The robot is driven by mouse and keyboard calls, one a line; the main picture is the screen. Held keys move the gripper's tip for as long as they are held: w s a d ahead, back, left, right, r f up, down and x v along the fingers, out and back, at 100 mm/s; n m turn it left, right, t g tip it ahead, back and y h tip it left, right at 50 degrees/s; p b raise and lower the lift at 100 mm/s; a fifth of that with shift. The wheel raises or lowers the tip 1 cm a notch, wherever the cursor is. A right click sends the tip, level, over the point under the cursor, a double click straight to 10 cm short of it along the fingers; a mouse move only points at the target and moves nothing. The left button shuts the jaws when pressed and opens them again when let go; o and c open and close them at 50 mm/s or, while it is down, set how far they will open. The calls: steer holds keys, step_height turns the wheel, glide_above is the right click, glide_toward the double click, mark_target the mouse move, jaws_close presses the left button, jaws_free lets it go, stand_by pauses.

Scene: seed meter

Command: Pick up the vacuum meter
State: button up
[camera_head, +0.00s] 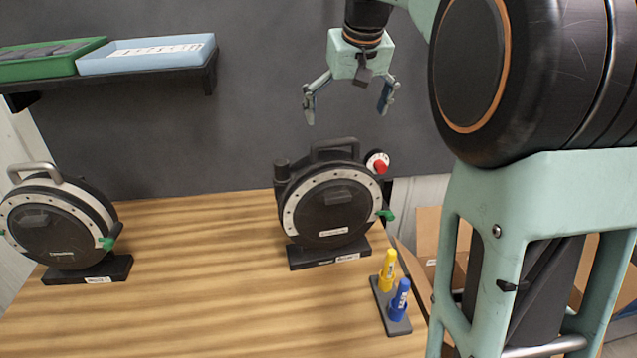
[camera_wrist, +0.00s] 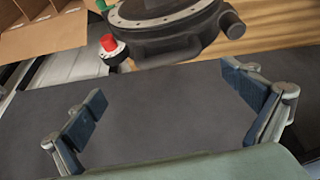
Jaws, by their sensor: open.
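Two round black meters stand on the wooden table, each with a dotted pale ring, a top handle and a green lever. One meter (camera_head: 330,207) is at the middle, with a red knob and a small cylinder on its upper sides. The other meter (camera_head: 58,225) is at the far left. The pictures do not settle which one is the vacuum meter. My gripper (camera_head: 349,112) is open and empty, above the middle meter and apart from it. In the wrist view, the middle meter (camera_wrist: 165,25) lies beyond the open fingers (camera_wrist: 172,110), its handle facing them.
A stand (camera_head: 391,312) with a yellow and a blue marker sits at the table's right edge. A shelf (camera_head: 200,78) with green and light blue trays hangs at upper left. A cardboard box (camera_head: 427,240) is right of the table. The wooden table (camera_head: 200,280) is clear between the meters.

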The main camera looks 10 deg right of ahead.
mark_target(336, 140)
steer(key=x, duration=0.3)
steer(key=a+x, duration=0.1)
steer(key=x, duration=0.1)
steer(key=shift+w+f, duration=0.1)
steer(key=shift+a+p+x, duration=0.2)
steer(key=shift+p+x, duration=0.45)
steer(key=shift+x, duration=2.05)
steer(key=shift+c, duration=0.4)
steer(key=c, duration=1.8)
steer(key=shift+c, duration=0.7)
steer(key=shift+r, duration=0.25)
